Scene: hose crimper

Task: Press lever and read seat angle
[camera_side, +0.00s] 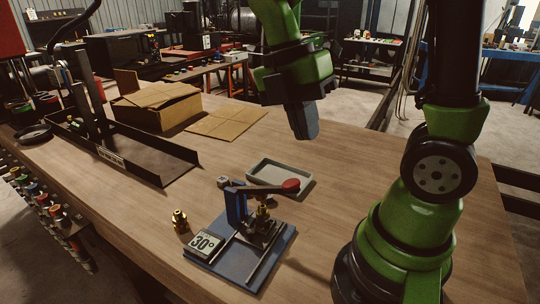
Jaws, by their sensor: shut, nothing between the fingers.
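The hose crimper stands near the front of the wooden table, with a blue base plate (226,262) and a blue upright post (235,207). Its lever (254,188) lies roughly level and ends in a red knob (291,186) on the right. A brass fitting (262,214) sits under the lever.
A loose brass fitting (180,221) stands left of the crimper. A shallow grey tray (277,173) lies just behind the lever. A cardboard box (157,107) and a flat cardboard sheet (228,124) are farther back. A black metal channel (122,155) is at left.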

